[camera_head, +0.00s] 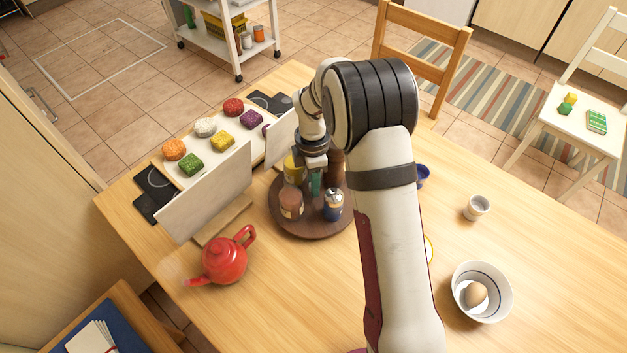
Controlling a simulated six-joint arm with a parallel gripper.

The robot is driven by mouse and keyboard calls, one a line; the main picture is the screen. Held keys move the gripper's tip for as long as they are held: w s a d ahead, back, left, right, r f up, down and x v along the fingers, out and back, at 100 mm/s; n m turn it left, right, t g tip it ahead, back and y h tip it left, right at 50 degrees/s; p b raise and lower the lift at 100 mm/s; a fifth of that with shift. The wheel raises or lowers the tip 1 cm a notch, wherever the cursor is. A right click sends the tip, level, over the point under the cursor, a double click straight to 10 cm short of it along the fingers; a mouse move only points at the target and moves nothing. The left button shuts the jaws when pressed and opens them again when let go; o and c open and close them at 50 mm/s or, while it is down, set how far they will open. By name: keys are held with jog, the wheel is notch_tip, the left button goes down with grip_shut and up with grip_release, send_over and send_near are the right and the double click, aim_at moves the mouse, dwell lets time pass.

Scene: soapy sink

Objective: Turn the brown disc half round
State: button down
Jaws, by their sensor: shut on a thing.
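The brown disc (308,230) is a round turntable on the wooden table, left of my arm. Several jars stand on it: a pinkish-brown jar (291,204) at front left, a blue jar with a pale top (333,207) at front right, a yellow one (291,168) behind, and a dark brown one (337,165) partly hidden by my arm. My gripper (316,176) points down over the disc among the jars. It is shut on a narrow green thing (316,186). Whether that thing touches the disc is hard to tell. The disc's right edge is hidden by my arm.
A red teapot (225,260) stands at front left. Upright pale panels (208,192) stand close left of the disc, with a tray of coloured lumps (222,143) behind. A bowl with an egg (481,292) and a small cup (477,207) are right of my arm.

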jog(key=shift+s+n, duration=0.1)
jog(key=shift+n, duration=6.2)
jog(key=shift+n+h, duration=0.3)
jog(key=shift+n, duration=0.4)
jog(key=c, duration=0.7)
grip_release()
